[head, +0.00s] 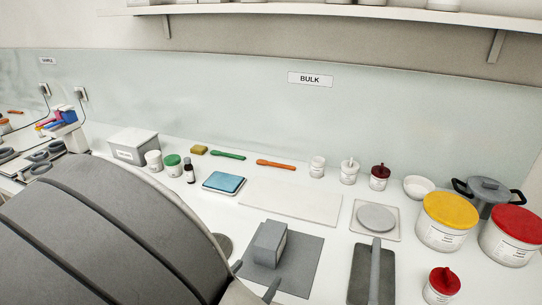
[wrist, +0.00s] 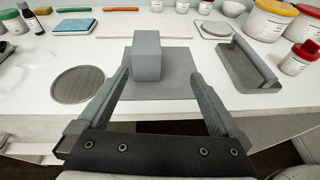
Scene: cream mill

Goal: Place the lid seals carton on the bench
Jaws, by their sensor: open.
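A plain grey carton (head: 270,243), probably the lid seals carton, stands upright on a dark grey mat (head: 306,262) on the white bench (head: 338,244). I cannot read any label on it. In the wrist view the carton (wrist: 147,58) stands just ahead of my gripper (wrist: 160,76), nearer the left finger. My gripper is open, with nothing held between its fingers. In the head view its fingertips (head: 255,279) show at the near side of the carton, and my arm hides the bench to the left.
A round grey disc (wrist: 84,85) lies left of the mat. A grey tray with a roller (wrist: 248,62) lies right of it. A pale board (head: 290,201) lies behind, mostly bare. Yellow-lidded (head: 448,222) and red-lidded (head: 510,236) tubs stand at the right.

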